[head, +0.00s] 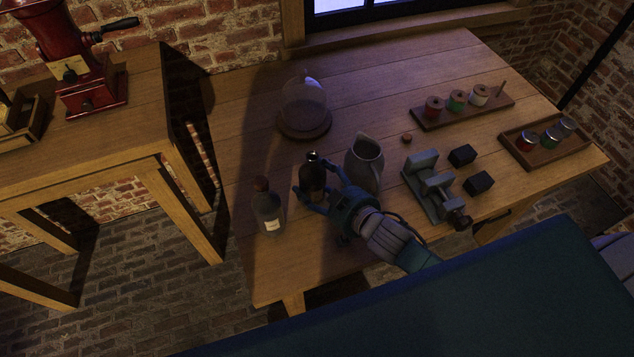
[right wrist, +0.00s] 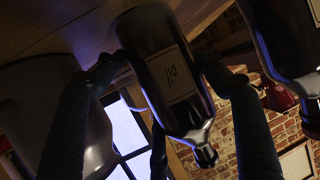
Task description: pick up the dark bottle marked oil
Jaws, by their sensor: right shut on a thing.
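The dark bottle (head: 313,171) stands near the left part of the wooden table, upright, with a dark cap. My right gripper (head: 315,184) is closed around the bottle's body, with fingers on both sides; the right wrist view shows the gripper (right wrist: 165,68) the same way. I cannot tell whether the bottle's base touches the table. My left gripper is not in view.
A second bottle (head: 268,212) with a reddish stopper stands close at left. A grey jug (head: 368,158) stands close at right. A glass dome (head: 304,98) is behind. A metal vise (head: 432,187), black blocks, a spool rack (head: 462,112) and a jar tray (head: 545,155) lie farther right.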

